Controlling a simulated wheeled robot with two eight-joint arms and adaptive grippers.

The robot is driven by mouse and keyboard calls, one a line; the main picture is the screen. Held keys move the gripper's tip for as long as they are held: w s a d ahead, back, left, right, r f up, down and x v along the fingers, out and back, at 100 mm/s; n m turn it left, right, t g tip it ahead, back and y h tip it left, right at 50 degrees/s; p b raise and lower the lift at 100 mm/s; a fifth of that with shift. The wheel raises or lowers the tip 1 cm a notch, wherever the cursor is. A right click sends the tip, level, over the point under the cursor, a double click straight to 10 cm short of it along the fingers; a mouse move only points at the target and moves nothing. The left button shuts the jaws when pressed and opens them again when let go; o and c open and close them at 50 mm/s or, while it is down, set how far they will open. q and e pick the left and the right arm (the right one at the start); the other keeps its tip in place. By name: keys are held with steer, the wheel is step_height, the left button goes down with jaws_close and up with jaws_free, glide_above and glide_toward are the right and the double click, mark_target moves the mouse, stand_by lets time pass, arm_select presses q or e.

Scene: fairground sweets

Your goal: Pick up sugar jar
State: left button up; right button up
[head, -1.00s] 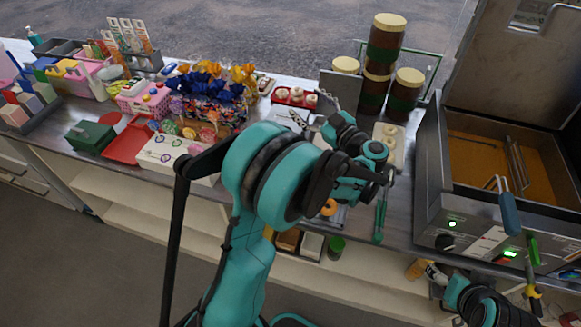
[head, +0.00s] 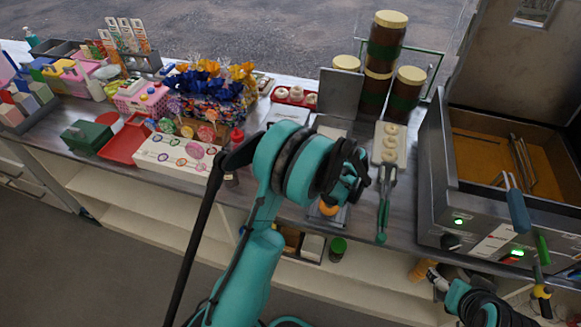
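No label lets me tell which jar is the sugar jar. Brown jars with green bands and cream lids stand at the back of the counter, one stacked on another (head: 386,48), with one to the right (head: 403,95). A small jar with a green lid (head: 338,245) is on the shelf below the counter front. My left arm reaches up over the counter's middle.
A fryer (head: 436,215) with an open lid stands at the right, with coloured handles at its front. Sweets, a white lollipop box (head: 165,155) and a red tray (head: 122,147) fill the left.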

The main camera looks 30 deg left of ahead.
arm_select(q)
steer(key=shift+r, duration=0.1)
steer(key=c, duration=1.7)
